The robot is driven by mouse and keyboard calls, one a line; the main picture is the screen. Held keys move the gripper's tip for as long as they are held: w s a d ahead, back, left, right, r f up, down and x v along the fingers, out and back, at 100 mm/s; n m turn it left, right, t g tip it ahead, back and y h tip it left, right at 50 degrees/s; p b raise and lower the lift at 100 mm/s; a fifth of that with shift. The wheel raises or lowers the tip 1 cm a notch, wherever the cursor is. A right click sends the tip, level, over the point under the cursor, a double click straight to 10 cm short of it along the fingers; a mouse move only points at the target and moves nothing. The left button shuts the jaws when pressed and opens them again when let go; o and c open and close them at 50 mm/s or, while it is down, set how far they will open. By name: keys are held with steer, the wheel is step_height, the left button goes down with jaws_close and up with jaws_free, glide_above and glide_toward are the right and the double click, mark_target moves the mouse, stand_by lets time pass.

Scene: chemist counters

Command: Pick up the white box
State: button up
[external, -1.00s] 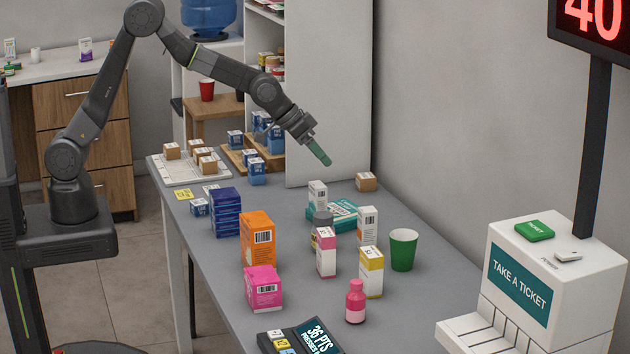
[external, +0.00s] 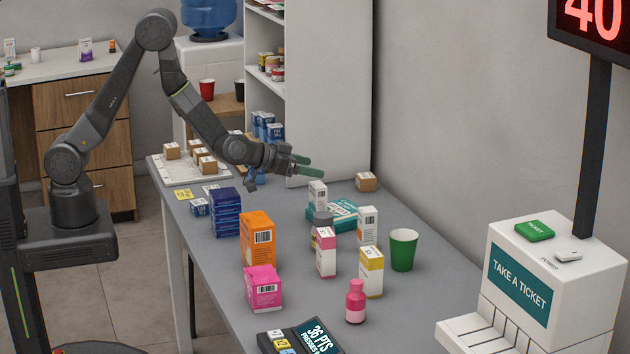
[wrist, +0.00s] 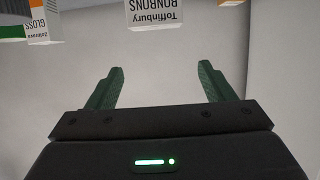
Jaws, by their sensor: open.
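A white box (external: 318,195) with a barcode stands upright in the middle of the counter, behind a grey round item that hides its foot. Another mostly white box (external: 368,226) stands to its right; I cannot tell which one the task means. My gripper (external: 305,166) is above and behind the first box, apart from it, with its green fingers pointing right. In the wrist view my gripper (wrist: 160,72) is open and empty. A white box with upside-down "Toffinbury BONBONS" lettering (wrist: 155,12) is cut off at the top edge, beyond the fingers.
A teal box (external: 344,212) lies close by the white box. A pink-white box (external: 326,252), a yellow-white box (external: 371,272), a green cup (external: 403,250) and an orange box (external: 257,240) stand nearer the camera. A tall white cabinet side (external: 330,90) rises behind.

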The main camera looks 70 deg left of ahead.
mark_target(312, 186)
step_height(312, 186, down, 5)
steer(key=shift+f+p, duration=0.15)
steer(key=shift+p, duration=0.2)
steer(key=shift+p+x, duration=0.6)
steer(key=shift+x, duration=2.05)
steer(key=shift+s, duration=0.1)
steer(key=c, duration=1.1)
